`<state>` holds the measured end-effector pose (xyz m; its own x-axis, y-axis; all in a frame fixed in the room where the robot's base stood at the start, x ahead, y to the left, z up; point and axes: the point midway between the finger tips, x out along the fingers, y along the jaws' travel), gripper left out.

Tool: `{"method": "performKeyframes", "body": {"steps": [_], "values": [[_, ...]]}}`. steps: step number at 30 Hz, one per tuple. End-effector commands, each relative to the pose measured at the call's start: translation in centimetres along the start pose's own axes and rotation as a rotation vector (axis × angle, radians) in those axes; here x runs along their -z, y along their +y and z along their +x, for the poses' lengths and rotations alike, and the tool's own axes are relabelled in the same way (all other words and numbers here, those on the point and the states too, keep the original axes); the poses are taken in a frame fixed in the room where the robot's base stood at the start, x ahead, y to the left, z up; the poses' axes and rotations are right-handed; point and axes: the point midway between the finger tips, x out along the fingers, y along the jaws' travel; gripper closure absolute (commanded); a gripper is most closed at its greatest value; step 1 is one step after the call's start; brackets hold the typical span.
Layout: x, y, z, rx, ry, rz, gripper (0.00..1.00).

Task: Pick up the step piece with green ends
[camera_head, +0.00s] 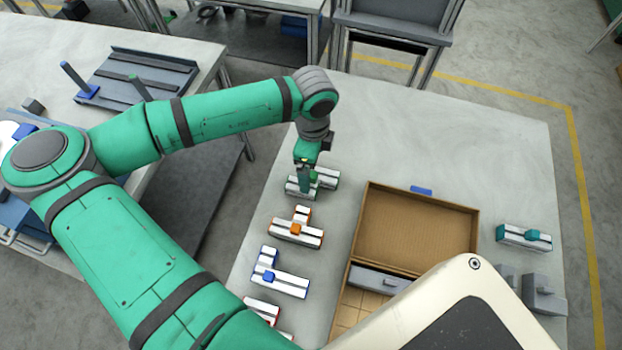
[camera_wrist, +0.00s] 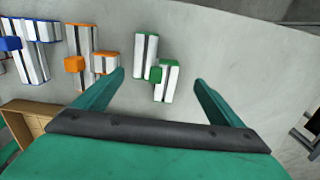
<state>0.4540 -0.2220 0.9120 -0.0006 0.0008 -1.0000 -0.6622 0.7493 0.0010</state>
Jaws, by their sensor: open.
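The step piece with green ends (camera_head: 327,179) lies on the pale table near its far left part. It has white faces, dark grooves and a small green block, and it shows whole in the wrist view (camera_wrist: 146,47). My gripper (camera_head: 304,181) is over it and hides part of it in the head view. In the wrist view my gripper (camera_wrist: 160,77) is open and empty, with the piece showing between its two fingers, nearer the left one. How high the fingers are above it is hard to tell.
An orange-ended piece (camera_head: 297,233), a blue-ended piece (camera_head: 282,283) and a red-ended piece (camera_head: 262,309) lie in a row towards the front. An open cardboard box (camera_head: 363,215) stands to the right. A teal-ended piece (camera_head: 524,238) lies at the far right. The table beyond the green-ended piece is clear.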

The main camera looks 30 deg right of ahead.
Motion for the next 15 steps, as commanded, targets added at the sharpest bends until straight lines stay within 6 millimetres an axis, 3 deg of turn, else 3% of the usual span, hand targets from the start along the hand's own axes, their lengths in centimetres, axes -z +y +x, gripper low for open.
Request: {"method": "performKeyframes", "body": {"steps": [9,15], "values": [[-0.4,0.7,3.9,-0.001,0.0,-0.009,0.09],[-0.3,0.7,5.1,0.0,0.001,-0.008,0.09]]}}
